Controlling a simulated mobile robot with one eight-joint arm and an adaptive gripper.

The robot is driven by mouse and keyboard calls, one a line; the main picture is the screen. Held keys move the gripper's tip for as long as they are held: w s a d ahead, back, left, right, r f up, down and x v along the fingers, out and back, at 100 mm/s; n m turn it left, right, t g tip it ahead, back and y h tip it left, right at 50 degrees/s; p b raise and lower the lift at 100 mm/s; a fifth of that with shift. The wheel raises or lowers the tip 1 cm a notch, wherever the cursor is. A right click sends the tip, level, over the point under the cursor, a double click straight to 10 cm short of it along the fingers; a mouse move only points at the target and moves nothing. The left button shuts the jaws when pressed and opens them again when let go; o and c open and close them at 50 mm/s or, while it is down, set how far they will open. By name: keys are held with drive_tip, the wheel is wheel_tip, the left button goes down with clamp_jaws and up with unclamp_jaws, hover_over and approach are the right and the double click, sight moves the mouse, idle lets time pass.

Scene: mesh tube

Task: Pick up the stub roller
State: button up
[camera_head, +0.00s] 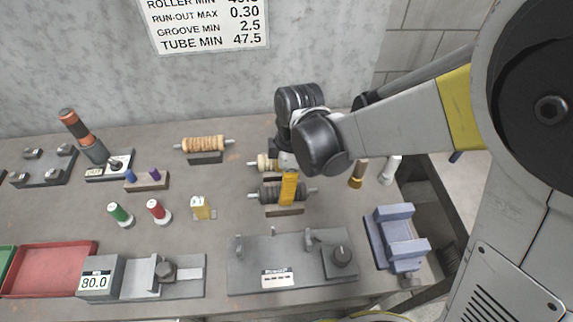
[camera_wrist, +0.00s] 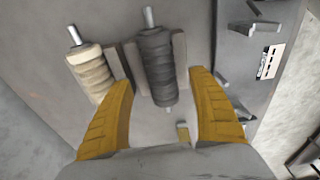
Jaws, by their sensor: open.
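No roller carries a readable name. A dark grey ribbed roller (camera_head: 268,194) lies on a small stand, with a longer shaft at one end and a short one at the other. It also shows in the wrist view (camera_wrist: 157,68). A tan roller (camera_head: 264,163) lies just behind it, partly hidden by my arm, and also shows in the wrist view (camera_wrist: 90,70). Another tan roller (camera_head: 204,144) with shafts at both ends rests farther left. My gripper (camera_head: 289,188) is open and empty above the dark roller. Its yellow fingers (camera_wrist: 162,76) appear either side of it; I see no contact.
A grey fixture (camera_head: 285,262) stands in front, with a blue-grey cradle (camera_head: 397,238) to its right. A yellow block (camera_head: 200,208), red tray (camera_head: 45,268) and gauge reading 80.0 (camera_head: 97,280) are left. Brown (camera_head: 357,175) and white (camera_head: 391,169) pieces stand right.

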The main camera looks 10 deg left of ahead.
wheel_tip(320, 180, down, 4)
drive_tip(key=shift+a+r+b, duration=0.1)
drive_tip(key=shift+r+b, duration=0.1)
drive_tip(key=shift+b, duration=0.35)
drive_tip(key=shift+s+r, duration=0.1)
drive_tip(key=c, duration=1.5)
drive_tip(key=shift+r, duration=0.1)
drive_tip(key=shift+c, duration=0.2)
